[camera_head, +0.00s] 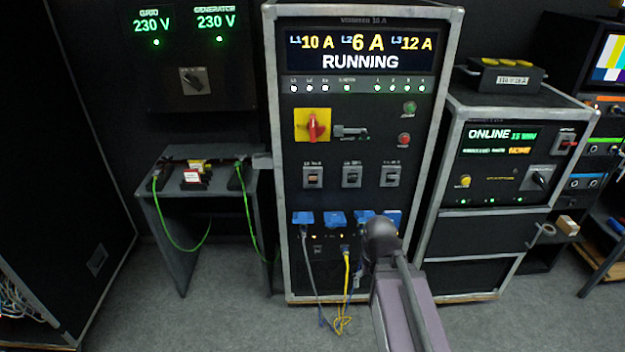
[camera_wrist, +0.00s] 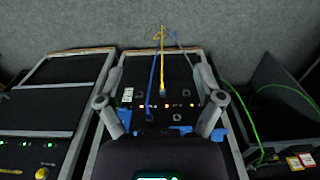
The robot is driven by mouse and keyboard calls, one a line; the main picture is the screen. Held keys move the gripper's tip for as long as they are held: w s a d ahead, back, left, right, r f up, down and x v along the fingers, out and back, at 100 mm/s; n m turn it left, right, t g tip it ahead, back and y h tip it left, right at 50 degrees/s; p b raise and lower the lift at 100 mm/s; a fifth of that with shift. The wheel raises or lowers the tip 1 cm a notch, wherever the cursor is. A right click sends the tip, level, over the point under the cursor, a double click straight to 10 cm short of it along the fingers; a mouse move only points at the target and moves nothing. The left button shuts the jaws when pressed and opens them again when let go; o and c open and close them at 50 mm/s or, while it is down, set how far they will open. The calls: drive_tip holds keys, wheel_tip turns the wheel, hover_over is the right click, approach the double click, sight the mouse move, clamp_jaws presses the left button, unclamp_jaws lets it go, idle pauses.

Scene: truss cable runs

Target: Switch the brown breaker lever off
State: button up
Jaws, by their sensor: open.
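The tall rack cabinet (camera_head: 285,240) stands in the middle of the head view. Three small breakers sit in a row on its front. The left one (camera_head: 313,177) has a brownish lever, the middle one (camera_head: 352,176) a dark lever and the right one (camera_head: 391,175) a greyish lever. Lever positions are too small to tell. The display (camera_head: 360,52) reads L1 10 A, L2 6 A, L3 12 A, RUNNING. My gripper (camera_wrist: 160,105) is open and empty in the wrist view, with the cabinet's lower socket panel behind it. No breaker lever is clear there.
A red rotary switch (camera_head: 314,125) on yellow sits above the breakers. Blue sockets (camera_head: 303,218) and hanging grey and yellow cables (camera_head: 346,285) are below. A small table (camera_head: 180,215) stands left, a lower cabinet (camera_head: 490,225) right. Space before the breakers looks clear.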

drive_tip(key=shift+w, duration=0.2)
drive_tip(key=c, duration=0.3)
drive_tip(key=shift+w+a+r+t+p, duration=0.15)
drive_tip(key=shift+w+r+p, duration=0.1)
drive_tip(key=shift+w, duration=0.35)
drive_tip(key=shift+w+a+r+t+p, duration=0.15)
drive_tip(key=shift+w+r+p, duration=0.1)
drive_tip(key=shift+w, duration=0.3)
clamp_jaws()
drive_tip(key=w+a+r+t+p, duration=0.3)
drive_tip(key=w+a+r, duration=0.1)
drive_tip(key=w, duration=0.7)
drive_tip(key=w+a+r+t+p, duration=0.2)
drive_tip(key=w+r, duration=0.4)
drive_tip(key=w, duration=0.6)
drive_tip(key=w+a+r+t+p, duration=0.3)
drive_tip(key=w+a+r+p, duration=0.2)
drive_tip(key=w, duration=0.7)
drive_tip(key=shift+a+r+t, duration=0.3)
drive_tip(key=shift+a+r, duration=0.1)
drive_tip(key=shift+a, duration=0.65)
